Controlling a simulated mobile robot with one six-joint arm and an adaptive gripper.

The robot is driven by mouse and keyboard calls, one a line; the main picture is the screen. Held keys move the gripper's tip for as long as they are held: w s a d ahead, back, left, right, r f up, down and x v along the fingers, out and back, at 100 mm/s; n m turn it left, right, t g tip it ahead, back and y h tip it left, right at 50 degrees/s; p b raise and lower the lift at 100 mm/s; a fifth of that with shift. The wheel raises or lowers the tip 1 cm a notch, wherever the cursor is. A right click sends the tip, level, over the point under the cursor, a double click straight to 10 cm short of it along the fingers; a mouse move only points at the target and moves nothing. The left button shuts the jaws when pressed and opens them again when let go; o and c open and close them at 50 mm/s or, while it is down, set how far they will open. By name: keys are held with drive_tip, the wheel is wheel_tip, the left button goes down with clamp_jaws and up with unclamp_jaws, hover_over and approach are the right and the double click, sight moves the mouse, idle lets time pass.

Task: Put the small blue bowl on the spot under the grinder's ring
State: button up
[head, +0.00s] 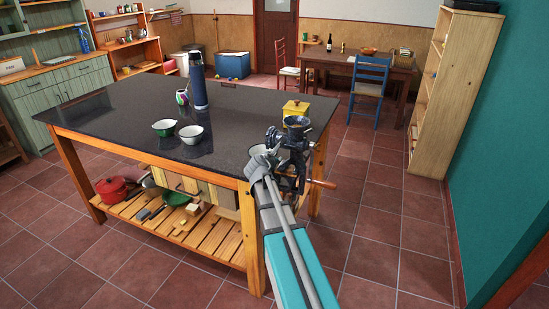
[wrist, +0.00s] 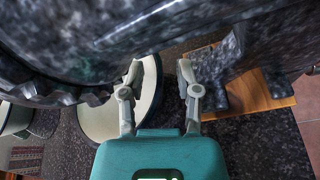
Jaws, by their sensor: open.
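A small pale bowl (head: 257,150) stands at the table's near right corner, beside the grinder and partly hidden by my arm's end. My gripper (wrist: 158,75) is open, below the grinder's body. Its left finger overlaps the bowl's rim; the right finger is outside it. I cannot tell if they touch. The spot under the ring is not clearly visible.
A green bowl (head: 165,128), a white bowl (head: 191,135), a patterned cup (head: 182,97) and a blue flask (head: 198,85) stand on the dark table (head: 110,120). The tabletop's left part is clear.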

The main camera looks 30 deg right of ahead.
drive_tip(key=shift+r, duration=0.1)
drive_tip(key=shift+s+a+r, duration=0.1)
drive_tip(key=shift+s, duration=0.05)
drive_tip(key=p+v, duration=0.4)
drive_tip(key=v, duration=0.7)
drive_tip(key=shift+s+a, duration=0.2)
drive_tip(key=shift+a, duration=0.05)
drive_tip(key=s+a+f+m+g+y, duration=0.4)
drive_tip(key=s+a+m, duration=0.4)
drive_tip(key=a+m, duration=0.2)
drive_tip(key=s+a+f+m+g+y, duration=0.5)
drive_tip(key=s+a+f+m, duration=0.3)
drive_tip(key=a+m, duration=0.2)
drive_tip(key=shift+a+m+y, duration=0.2)
drive_tip(key=shift+m+y, duration=0.3)
drive_tip(key=shift+m, duration=0.3)
